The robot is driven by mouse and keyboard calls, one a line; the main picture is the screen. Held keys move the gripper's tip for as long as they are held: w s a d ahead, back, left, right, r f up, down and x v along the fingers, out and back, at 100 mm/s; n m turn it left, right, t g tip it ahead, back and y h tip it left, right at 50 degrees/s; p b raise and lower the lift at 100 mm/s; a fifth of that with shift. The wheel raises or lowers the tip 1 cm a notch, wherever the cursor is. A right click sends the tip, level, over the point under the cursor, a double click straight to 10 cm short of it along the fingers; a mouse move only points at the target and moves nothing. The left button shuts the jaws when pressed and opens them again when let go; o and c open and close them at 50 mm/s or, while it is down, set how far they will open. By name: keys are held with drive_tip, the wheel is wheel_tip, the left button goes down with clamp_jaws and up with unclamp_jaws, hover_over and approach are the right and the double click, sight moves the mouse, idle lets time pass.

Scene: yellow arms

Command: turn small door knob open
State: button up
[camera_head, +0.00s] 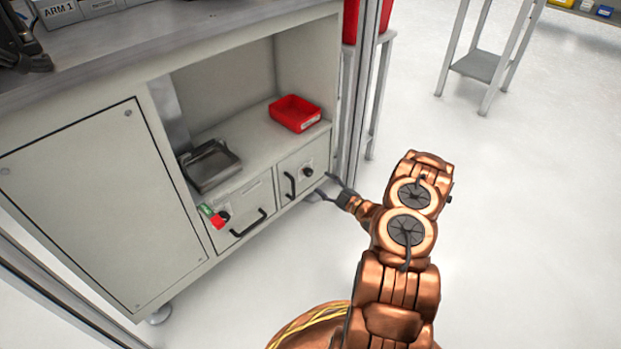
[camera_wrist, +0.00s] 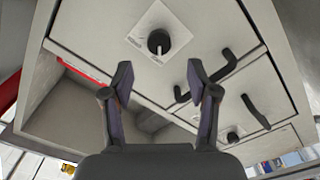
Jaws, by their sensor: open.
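The small door (camera_head: 297,165) is the right-hand front under the open shelf of the grey cabinet, and it looks closed. Its small dark round knob (camera_head: 307,171) sits on a white square plate; in the wrist view the knob (camera_wrist: 158,42) is near the top middle. A black bar handle (camera_head: 289,184) is to the knob's left in the head view; it also shows in the wrist view (camera_wrist: 207,76). My gripper (camera_head: 321,186) is open and empty in front of the small door. In the wrist view its fingertips (camera_wrist: 161,73) are spread below the knob, apart from it.
Left of the small door is a wider drawer (camera_head: 240,207) with its own knob (camera_head: 223,216), a bar handle (camera_head: 248,224) and a red-green tag (camera_head: 213,216). A red bin (camera_head: 295,114) and a grey tray (camera_head: 210,167) stand on the shelf.

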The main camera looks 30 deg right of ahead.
sight(310, 174)
drive_tip(key=b+x, duration=0.2)
drive_tip(key=x, duration=0.5)
drive_tip(key=shift+w+b, duration=0.2)
drive_tip(key=shift+b, duration=0.2)
drive_tip(key=shift+a, duration=0.1)
clamp_jaws()
